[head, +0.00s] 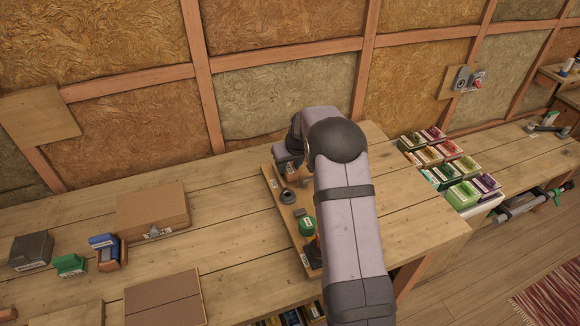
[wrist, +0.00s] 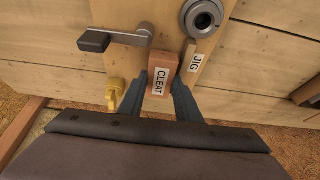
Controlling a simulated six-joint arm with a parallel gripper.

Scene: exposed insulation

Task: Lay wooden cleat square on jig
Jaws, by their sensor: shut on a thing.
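My gripper (wrist: 159,88) is shut on the wooden cleat, a reddish-brown block (wrist: 162,62) with a white CLEAT label, one dark finger on each side. The cleat lies at the near end of the pale wooden jig board (wrist: 140,12), beside the JIG label (wrist: 196,62). I cannot tell whether it touches the board or is held just above it. In the head view the jig board (head: 272,180) lies on the bench, partly hidden by my arm. My fingers and the cleat are mostly hidden there.
The jig board carries a dark-handled lever (wrist: 115,38), a grey ring (wrist: 201,17) and a green part (head: 307,225). A yellow clamp-like piece (wrist: 115,93) is left of my fingers. Coloured boxes (head: 455,165) stand right. Cardboard boxes (head: 152,210) lie left, with bare bench between.

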